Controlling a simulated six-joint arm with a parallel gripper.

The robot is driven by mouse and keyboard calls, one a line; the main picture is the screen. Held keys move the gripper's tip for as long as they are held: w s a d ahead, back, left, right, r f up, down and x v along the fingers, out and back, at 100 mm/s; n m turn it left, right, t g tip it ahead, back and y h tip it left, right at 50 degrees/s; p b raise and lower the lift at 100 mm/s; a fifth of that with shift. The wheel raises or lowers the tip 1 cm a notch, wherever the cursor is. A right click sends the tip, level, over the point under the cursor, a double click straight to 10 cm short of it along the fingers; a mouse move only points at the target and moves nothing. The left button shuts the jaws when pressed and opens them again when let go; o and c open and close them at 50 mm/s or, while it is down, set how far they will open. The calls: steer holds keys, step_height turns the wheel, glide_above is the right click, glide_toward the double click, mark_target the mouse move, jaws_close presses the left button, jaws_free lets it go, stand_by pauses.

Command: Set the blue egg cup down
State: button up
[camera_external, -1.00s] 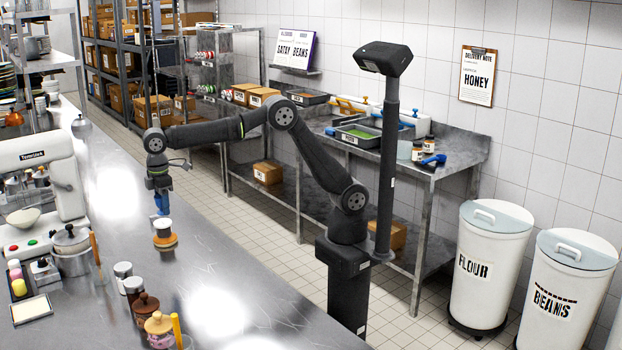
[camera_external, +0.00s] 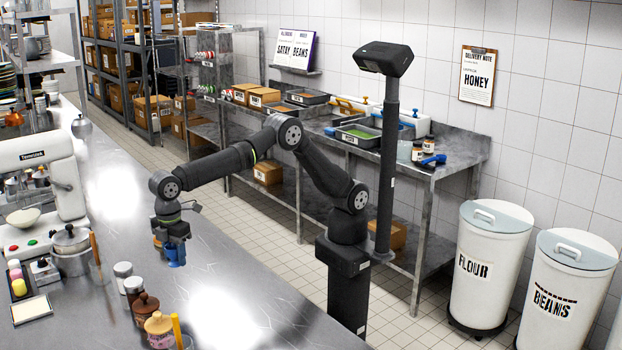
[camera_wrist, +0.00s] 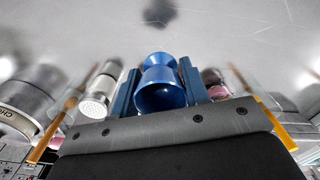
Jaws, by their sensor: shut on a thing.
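The blue egg cup (camera_external: 176,256) is between the jaws of my gripper (camera_external: 175,243), low over the steel counter (camera_external: 225,275). In the wrist view the cup (camera_wrist: 160,88) shows its wide round mouth toward the camera and its flared foot away from it, with a blue finger on each side. A dark blurred patch lies on the counter beyond the foot, apart from it in the picture. A gap between foot and counter is hard to judge. The orange-brown round stand (camera_external: 157,240) is mostly hidden behind my gripper.
Several jars, including a brown one (camera_external: 146,307), stand near the counter's front, left of my gripper. A lidded pot (camera_external: 72,262) and a white mixer (camera_external: 45,185) are farther left. The counter to the right of the cup is bare.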

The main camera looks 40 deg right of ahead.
glide_above(184, 320)
step_height(184, 320, down, 7)
steer(key=shift+w+f, duration=0.1)
steer(key=shift+f, duration=1.95)
steer(key=shift+f, duration=0.2)
steer(key=o, duration=1)
steer(key=shift+r, duration=0.1)
steer(key=shift+o, duration=0.3)
step_height(184, 320, up, 12)
steer(key=shift+r, duration=0.15)
